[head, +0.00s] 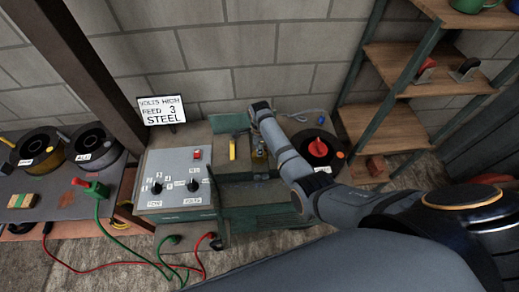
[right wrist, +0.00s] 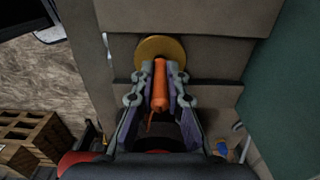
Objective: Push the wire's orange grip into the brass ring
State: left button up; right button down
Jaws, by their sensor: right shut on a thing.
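The orange grip (right wrist: 160,94) is held lengthwise between the two fingers of my right gripper (right wrist: 160,78) in the right wrist view. A thin orange wire (right wrist: 149,123) shows at its near end. The brass ring (right wrist: 158,46) is a round brass-coloured disc straight beyond the fingertips. The grip's far end overlaps the ring's lower middle in this view; I cannot tell whether it is touching, in front of it or inside. In the head view my right arm reaches over the bench, and its gripper hides the grip there. My left gripper is out of view.
A control box (head: 175,185) with knobs stands left of my right gripper, with a sign (head: 163,111) behind it. A yellow handle (head: 232,149) is close by. A spool with a red hub (head: 318,148) lies right of my arm. Wooden shelves (head: 405,70) stand further right.

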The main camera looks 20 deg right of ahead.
jog(key=shift+f, duration=0.6)
dwell(0.6)
jog(key=c, duration=1.3)
grip_release()
jog(key=shift+r, duration=0.25)
notch_tip(320, 180, up, 12)
jog(key=shift+f, duration=0.2)
